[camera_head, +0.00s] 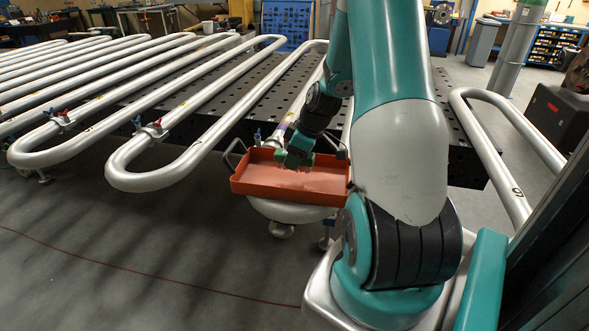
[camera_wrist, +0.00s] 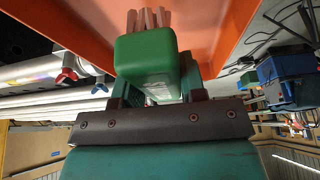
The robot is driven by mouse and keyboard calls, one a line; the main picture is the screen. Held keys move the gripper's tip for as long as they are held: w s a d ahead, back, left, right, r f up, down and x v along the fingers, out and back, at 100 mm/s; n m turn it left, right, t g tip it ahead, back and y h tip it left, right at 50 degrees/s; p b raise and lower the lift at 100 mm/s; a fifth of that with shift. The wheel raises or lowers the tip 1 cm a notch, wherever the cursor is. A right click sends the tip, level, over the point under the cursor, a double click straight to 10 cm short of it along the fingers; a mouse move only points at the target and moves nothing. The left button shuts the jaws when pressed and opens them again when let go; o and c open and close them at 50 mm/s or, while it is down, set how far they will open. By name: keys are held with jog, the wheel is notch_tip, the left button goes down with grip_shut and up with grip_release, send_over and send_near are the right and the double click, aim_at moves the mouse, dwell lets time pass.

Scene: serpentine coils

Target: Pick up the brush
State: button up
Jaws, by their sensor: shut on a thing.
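The brush (camera_wrist: 148,52) has a green block-shaped body in the wrist view, with pale pink strands showing beyond it. My gripper (camera_wrist: 156,84) is shut on the green body, one finger on each side. In the head view my gripper (camera_head: 298,155) is over the orange tray (camera_head: 285,192), at its inner left-middle part. The brush is too small and too covered there to make out clearly. The tray's orange surface also shows in the wrist view (camera_wrist: 82,30). I cannot tell whether the brush touches the tray floor.
The tray has dark handles and sits on silver serpentine pipes (camera_head: 160,180) over a dark perforated table (camera_head: 455,125). Red and blue clamps (camera_head: 153,130) stand on the pipes. A black case (camera_head: 557,122) is at the right. Floor in front is open, with a red cable across it.

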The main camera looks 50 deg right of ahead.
notch_tip(320, 180, up, 16)
jog(key=b, duration=0.1)
